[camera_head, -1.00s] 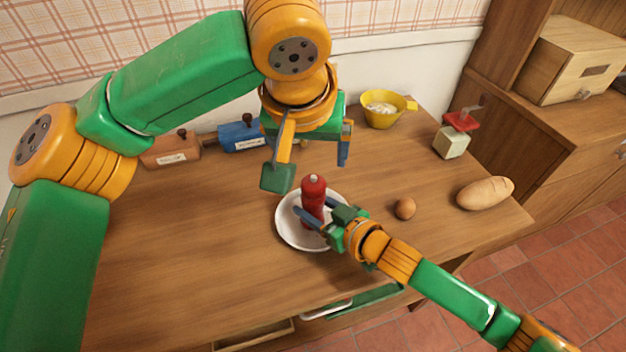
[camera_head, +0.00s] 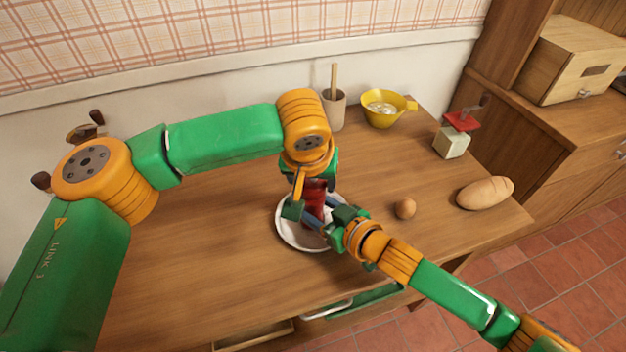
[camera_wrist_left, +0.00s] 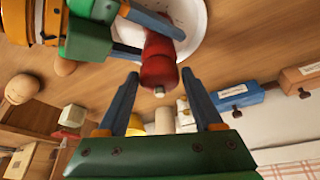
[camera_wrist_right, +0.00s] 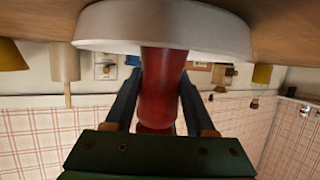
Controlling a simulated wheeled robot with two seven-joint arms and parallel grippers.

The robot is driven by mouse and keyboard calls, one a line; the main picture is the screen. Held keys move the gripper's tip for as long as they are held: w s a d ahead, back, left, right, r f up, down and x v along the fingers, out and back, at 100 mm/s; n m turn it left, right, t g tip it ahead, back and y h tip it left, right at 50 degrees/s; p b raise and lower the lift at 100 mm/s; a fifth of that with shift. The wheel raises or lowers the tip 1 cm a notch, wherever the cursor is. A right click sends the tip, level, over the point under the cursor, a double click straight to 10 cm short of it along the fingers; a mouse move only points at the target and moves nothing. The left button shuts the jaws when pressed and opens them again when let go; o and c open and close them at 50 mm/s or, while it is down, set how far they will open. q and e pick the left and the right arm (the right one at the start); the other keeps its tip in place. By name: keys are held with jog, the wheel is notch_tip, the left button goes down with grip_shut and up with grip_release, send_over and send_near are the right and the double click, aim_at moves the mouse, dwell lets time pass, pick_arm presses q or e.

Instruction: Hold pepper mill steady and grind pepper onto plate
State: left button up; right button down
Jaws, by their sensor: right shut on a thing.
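The red pepper mill (camera_head: 315,194) stands upright over the white plate (camera_head: 288,232). My right gripper (camera_head: 322,213) is shut on the mill's lower body from the right. The right wrist view shows the mill (camera_wrist_right: 160,95) between its fingers, beneath the plate's rim in that picture (camera_wrist_right: 100,30). My left gripper (camera_head: 311,197) is above the mill and hides its top in the head view. In the left wrist view its fingers (camera_wrist_left: 160,76) are spread, with the mill's red head and pale knob (camera_wrist_left: 159,90) between them and gaps on both sides.
A brown egg (camera_head: 405,208) and a bread loaf (camera_head: 485,193) lie right of the plate. A yellow bowl (camera_head: 388,108), a utensil cup (camera_head: 335,110) and a red-topped block-like item (camera_head: 452,143) stand farther back. The table's left part is clear.

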pick_arm(q)
jog(key=c, duration=0.9)
jog(key=m, duration=0.2)
jog(key=m+h, duration=0.1)
jog(key=shift+a+m+g+h, duration=0.1)
jog(key=shift+m+g+h, duration=0.2)
jog(key=shift+m, duration=0.1)
jog(key=m+g+h, duration=0.1)
jog(key=m, duration=0.2)
jog(key=shift+w+a+m, duration=0.1)
jog(key=shift+w+m, duration=0.05)
jog(key=shift+m, duration=0.25)
jog(key=m, duration=0.2)
jog(key=m+g+h, duration=0.1)
jog(key=m, duration=0.1)
jog(key=shift+w+g, duration=0.1)
jog(key=shift+g, duration=0.2)
jog(key=shift+w+a+m+g, duration=0.15)
jog(key=shift+m+g, duration=0.55)
jog(key=shift+m, duration=1.2)
